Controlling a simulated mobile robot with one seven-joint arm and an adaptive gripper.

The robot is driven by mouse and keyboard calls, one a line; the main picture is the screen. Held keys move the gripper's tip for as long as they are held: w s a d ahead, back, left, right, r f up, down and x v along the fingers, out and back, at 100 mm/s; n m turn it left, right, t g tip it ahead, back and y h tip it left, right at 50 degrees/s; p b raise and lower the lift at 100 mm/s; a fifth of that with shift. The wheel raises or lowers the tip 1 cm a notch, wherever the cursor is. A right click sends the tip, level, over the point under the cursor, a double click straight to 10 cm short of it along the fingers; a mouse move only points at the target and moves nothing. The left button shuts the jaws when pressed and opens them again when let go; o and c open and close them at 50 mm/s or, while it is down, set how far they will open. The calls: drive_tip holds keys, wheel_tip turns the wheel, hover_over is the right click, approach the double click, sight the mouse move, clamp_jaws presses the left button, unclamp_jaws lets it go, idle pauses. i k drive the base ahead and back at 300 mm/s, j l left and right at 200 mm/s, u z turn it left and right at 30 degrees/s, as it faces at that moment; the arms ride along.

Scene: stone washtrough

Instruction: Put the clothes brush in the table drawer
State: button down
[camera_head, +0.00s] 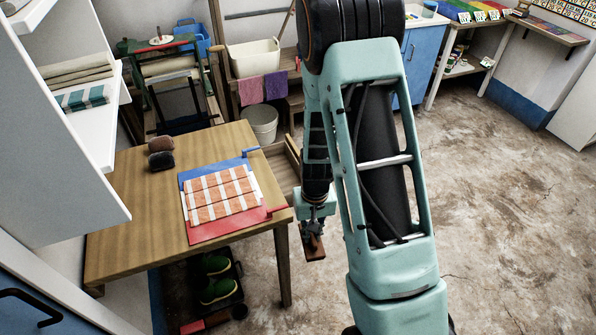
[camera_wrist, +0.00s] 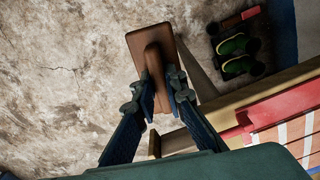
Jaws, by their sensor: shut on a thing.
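The clothes brush (camera_head: 314,252), with a brown wooden back and handle, is held by my gripper (camera_head: 315,230) off the right edge of the table. In the wrist view the brush (camera_wrist: 146,42) sits between the two dark fingers of my gripper (camera_wrist: 160,96), which are shut on its handle. The floor shows beneath it. The wooden table (camera_head: 130,215) is to the left of the brush. The table drawer (camera_head: 283,163) stands pulled out at the table's right side, partly hidden behind my arm. It seems to show in the wrist view (camera_wrist: 176,141) near the fingers; its inside is mostly hidden.
A red and blue board (camera_head: 222,231) with an orange striped cloth (camera_head: 215,194) lies on the table, its handles reaching the right edge. Green shoes (camera_head: 218,290) are under the table. The floor (camera_head: 500,220) to the right is clear.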

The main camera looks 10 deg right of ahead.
sight(284, 178)
drive_tip(key=i+l+z, duration=0.45)
drive_tip(key=z, duration=0.2)
drive_tip(key=i+l+z, duration=0.1)
drive_tip(key=i, duration=0.35)
drive_tip(key=i+l+z, duration=0.15)
drive_tip(key=i, duration=0.25)
drive_tip(key=i+u, duration=0.15)
drive_tip(key=u, duration=0.3)
drive_tip(key=i+l+u, duration=0.15)
drive_tip(key=u, duration=0.25)
drive_tip(key=i+l+u, duration=0.15)
drive_tip(key=u, duration=0.3)
drive_tip(key=i+l+u, duration=0.1)
drive_tip(key=l+u, duration=0.15)
drive_tip(key=u, duration=0.2)
drive_tip(key=l+u, duration=0.25)
drive_tip(key=u, duration=0.2)
drive_tip(key=i+l+u, duration=0.1)
drive_tip(key=l+u, duration=0.15)
drive_tip(key=u, duration=0.15)
drive_tip(key=l+u, duration=0.25)
drive_tip(key=i+l+u, duration=0.1)
drive_tip(key=l+u, duration=0.15)
drive_tip(key=i, duration=0.35)
